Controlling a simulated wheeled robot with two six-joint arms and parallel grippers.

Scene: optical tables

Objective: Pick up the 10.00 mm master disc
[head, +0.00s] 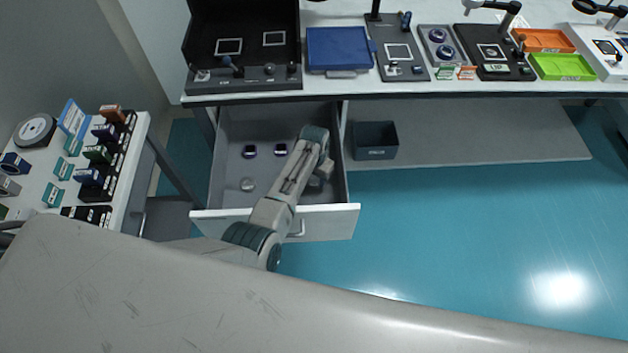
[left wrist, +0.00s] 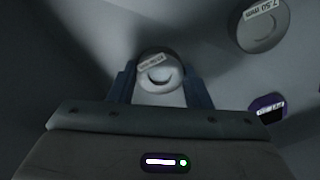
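A round grey disc (left wrist: 160,74) with a small white label shows between my left gripper's (left wrist: 160,84) two blue fingers in the left wrist view. The label is too blurred to read for sure. The fingers stand one on each side of the disc, close to its edges. I cannot tell whether they press on it. In the head view my left arm reaches down into the open drawer (head: 230,123), and its gripper (head: 317,181) is at the drawer's right side, mostly hidden by the arm. My right gripper is not in view.
A second grey disc labelled 7.50 mm (left wrist: 264,27) and a purple-rimmed piece (left wrist: 267,108) lie nearby in the drawer. The drawer walls are close around the arm. A dark bin (head: 375,140) stands right of the drawer. A workbench (head: 350,87) with trays is above.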

